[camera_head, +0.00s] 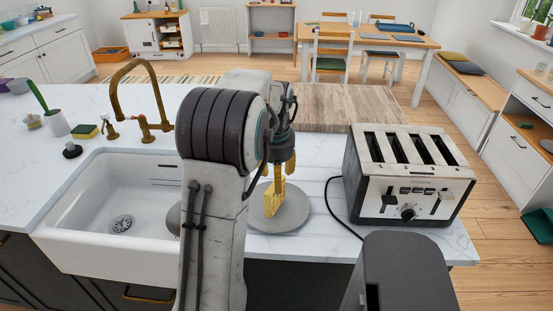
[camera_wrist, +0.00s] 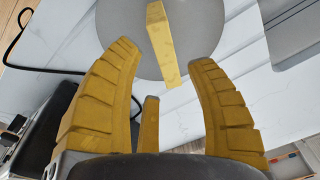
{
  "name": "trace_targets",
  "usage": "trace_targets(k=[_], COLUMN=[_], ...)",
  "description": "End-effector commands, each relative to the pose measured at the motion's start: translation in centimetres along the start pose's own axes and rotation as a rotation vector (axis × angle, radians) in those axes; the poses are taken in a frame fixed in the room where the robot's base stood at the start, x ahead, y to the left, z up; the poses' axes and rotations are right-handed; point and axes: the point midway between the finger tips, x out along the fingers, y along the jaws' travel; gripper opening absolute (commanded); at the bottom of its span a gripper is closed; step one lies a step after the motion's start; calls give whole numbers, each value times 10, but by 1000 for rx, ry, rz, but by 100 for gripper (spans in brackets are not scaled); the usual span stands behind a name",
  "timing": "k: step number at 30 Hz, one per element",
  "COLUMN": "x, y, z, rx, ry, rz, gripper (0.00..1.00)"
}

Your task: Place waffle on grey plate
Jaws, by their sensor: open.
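The yellow waffle (camera_head: 274,198) stands on its narrow edge over the grey plate (camera_head: 295,214), and its lower end appears to touch the plate. In the wrist view the thin waffle (camera_wrist: 161,42) shows edge-on against the grey plate (camera_wrist: 203,30), with its near end overlapping the plate's rim. My gripper (camera_head: 283,168) is just above the waffle. In the wrist view my gripper (camera_wrist: 162,60) has its yellow fingers spread, with a visible gap between each finger and the waffle. Part of the plate's left side is hidden by my arm in the head view.
A four-slot toaster (camera_head: 408,175) stands right of the plate, its black cord (camera_head: 329,205) lying between them. A white sink (camera_head: 115,205) with a brass tap (camera_head: 150,125) is at left. The marble counter's front edge (camera_head: 320,253) is close to the plate.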

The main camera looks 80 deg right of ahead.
Motion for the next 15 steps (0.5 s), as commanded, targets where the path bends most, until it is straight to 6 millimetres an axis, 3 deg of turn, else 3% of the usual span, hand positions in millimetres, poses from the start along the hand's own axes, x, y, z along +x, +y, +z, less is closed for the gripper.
trace_targets(k=[6, 15], x=[-37, -63], y=[0, 0], z=[-1, 0], rx=[0, 0], ry=[4, 1], rz=[-1, 0], gripper=[51, 51])
